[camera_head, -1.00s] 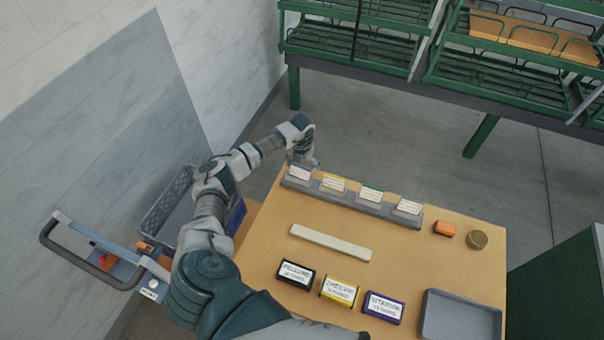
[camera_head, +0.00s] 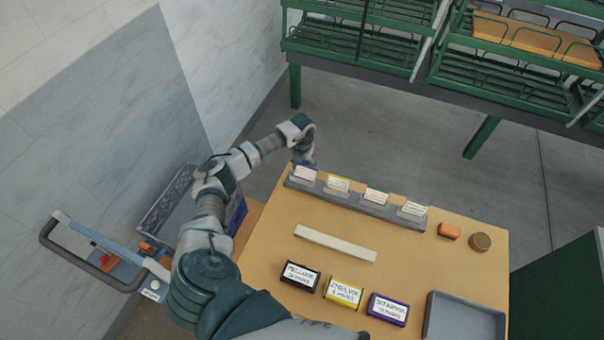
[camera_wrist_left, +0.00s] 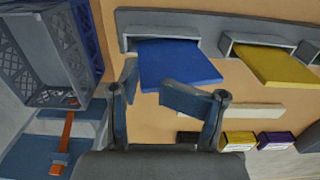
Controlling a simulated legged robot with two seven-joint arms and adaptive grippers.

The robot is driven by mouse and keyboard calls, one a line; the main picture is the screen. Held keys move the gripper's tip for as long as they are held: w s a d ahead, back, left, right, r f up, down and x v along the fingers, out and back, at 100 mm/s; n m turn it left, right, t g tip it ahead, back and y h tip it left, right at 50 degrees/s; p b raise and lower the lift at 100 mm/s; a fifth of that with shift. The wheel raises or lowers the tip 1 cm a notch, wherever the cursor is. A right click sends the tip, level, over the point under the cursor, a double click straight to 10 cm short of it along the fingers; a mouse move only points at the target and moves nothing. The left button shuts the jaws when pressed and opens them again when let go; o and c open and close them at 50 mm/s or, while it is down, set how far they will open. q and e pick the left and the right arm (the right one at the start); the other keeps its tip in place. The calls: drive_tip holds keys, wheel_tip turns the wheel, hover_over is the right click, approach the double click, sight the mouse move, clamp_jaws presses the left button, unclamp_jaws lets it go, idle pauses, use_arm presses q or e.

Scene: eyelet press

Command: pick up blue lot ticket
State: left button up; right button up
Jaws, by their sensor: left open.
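The blue lot ticket (camera_wrist_left: 180,65) stands in the leftmost slot of the grey ticket rack (camera_wrist_left: 155,22). In the head view the ticket (camera_head: 305,174) shows its white label face at the rack's left end. My left gripper (camera_head: 304,162) is at that end, just behind the ticket. In the left wrist view my left gripper (camera_wrist_left: 150,88) is open, with its fingers close to the ticket's edge. The right finger covers part of the ticket's lower edge. I cannot tell whether they touch. My right gripper is not in view.
A yellow ticket (camera_wrist_left: 272,66) stands in the neighbouring slot, with more tickets to the right. A pale bar (camera_head: 335,244), several labelled blocks and a grey tray (camera_head: 436,318) are on the table. A crate (camera_head: 172,205) stands left of the table.

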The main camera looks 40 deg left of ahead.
use_arm(q)
drive_tip(key=shift+w+d+f, duration=0.1)
drive_tip(key=shift+d+f, duration=0.25)
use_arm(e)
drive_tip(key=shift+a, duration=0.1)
use_arm(q)
drive_tip(key=shift+a, duration=0.2)
drive_tip(key=shift+w, duration=0.1)
drive_tip(key=shift+r, duration=0.55)
clamp_jaws()
wheel_tip(320, 180, up, 2)
drive_tip(key=shift+r+b, duration=0.2)
drive_tip(key=shift+b, duration=0.15)
drive_tip(key=s+d+r+b, duration=0.1)
drive_tip(key=d, duration=1.4)
drive_tip(key=shift+d+r+b, duration=0.35)
drive_tip(key=shift+b, duration=0.05)
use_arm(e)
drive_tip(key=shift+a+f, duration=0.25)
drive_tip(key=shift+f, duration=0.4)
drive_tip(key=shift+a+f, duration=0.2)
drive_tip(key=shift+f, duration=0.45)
use_arm(q)
drive_tip(key=o, duration=1.1)
unclamp_jaws()
drive_tip(key=shift+s, duration=0.1)
